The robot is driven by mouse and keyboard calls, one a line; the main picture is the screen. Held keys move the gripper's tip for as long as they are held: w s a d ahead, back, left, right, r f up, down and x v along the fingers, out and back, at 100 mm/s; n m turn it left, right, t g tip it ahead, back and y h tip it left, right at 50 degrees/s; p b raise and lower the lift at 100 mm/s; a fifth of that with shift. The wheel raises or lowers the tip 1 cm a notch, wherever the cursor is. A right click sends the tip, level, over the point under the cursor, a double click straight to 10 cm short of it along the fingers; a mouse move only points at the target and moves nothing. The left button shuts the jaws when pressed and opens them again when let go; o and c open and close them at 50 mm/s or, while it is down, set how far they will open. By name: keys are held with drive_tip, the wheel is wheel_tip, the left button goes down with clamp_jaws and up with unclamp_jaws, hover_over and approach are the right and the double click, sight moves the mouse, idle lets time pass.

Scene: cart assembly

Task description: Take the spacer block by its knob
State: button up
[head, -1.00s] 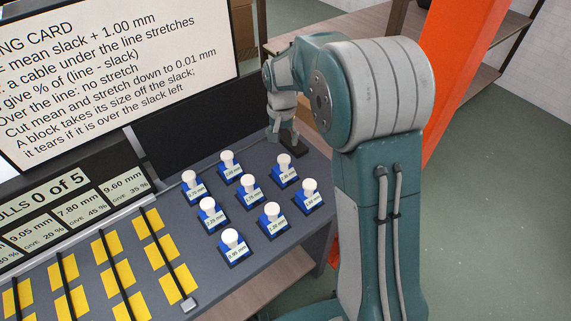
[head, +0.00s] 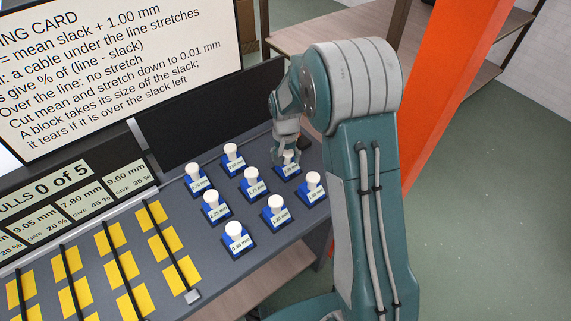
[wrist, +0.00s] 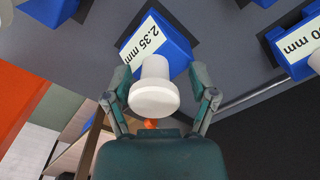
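A blue spacer block (wrist: 171,50) labelled 2.35 mm, with a white knob (wrist: 155,90), is in the middle of the wrist view. In the head view this block (head: 287,171) is at the back right of the block group, its knob partly hidden by my gripper (head: 286,153). In the wrist view my gripper (wrist: 159,78) is open, with one finger on each side of the knob and a visible gap on both sides. The block sits on the grey bench top.
Several other blue blocks with white knobs stand close by, such as one at the front (head: 236,240). Another block (wrist: 293,42) is at the right of the wrist view. Black cables (head: 122,262) over yellow pads lie left. A dark panel (head: 200,120) stands behind.

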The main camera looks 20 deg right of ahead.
drive_tip(key=shift+d, duration=0.3)
clamp_jaws()
drive_tip(key=shift+a+r, duration=0.1)
